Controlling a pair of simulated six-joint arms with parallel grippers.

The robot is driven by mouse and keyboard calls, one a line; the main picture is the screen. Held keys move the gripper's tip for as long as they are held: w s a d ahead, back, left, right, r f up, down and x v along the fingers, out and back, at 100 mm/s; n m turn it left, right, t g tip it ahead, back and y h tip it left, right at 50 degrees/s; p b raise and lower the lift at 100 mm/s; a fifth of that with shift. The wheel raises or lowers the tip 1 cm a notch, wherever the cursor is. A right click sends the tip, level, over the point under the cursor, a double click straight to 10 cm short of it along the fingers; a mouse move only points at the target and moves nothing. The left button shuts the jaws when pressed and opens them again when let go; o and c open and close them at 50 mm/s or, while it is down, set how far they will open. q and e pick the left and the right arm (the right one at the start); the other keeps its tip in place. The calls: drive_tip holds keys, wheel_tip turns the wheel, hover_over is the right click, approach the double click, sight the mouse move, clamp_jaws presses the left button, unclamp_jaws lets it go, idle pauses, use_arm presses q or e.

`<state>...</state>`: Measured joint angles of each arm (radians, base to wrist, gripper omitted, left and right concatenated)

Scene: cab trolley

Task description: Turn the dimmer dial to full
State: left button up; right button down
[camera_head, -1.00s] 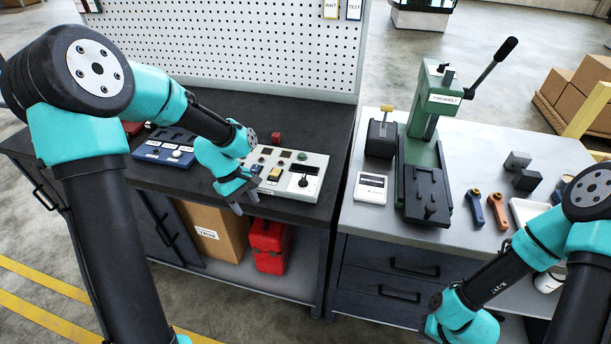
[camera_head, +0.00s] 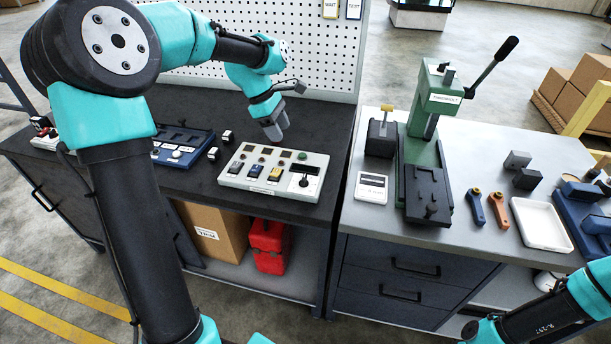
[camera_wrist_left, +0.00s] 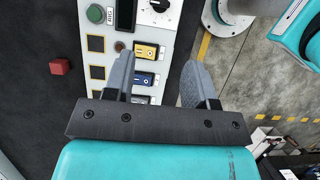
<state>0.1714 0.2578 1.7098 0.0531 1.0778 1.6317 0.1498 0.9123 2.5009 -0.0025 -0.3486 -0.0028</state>
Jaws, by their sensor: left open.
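The light grey control panel (camera_head: 228,178) lies on the dark bench. Its dimmer dial (camera_head: 303,182), a dark knob on a white scale plate, is at the panel's right end. In the left wrist view the dial (camera_wrist_left: 158,7) is cut by the top edge, and I cannot read its setting. My left gripper (camera_head: 274,136) is above the panel's far edge, to the left of the dial and apart from it. In the left wrist view its two fingers (camera_wrist_left: 158,66) are spread with nothing held between them. My right gripper is out of view.
The panel also carries rocker switches (camera_wrist_left: 145,50) and a green button (camera_wrist_left: 95,13). A red block (camera_wrist_left: 60,67) sits on the bench behind the panel. A blue switch box (camera_head: 180,155) stands to the left. The pegboard (camera_head: 300,40) rises at the back. A green press (camera_head: 425,140) stands right.

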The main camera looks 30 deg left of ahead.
sight(304, 177)
use_arm(q)
drive_tip(key=shift+f, duration=0.15)
drive_tip(key=x, duration=1.7)
drive_tip(key=shift+c, duration=0.4)
drive_tip(key=c, duration=0.6)
drive_tip(key=shift+o, duration=0.2)
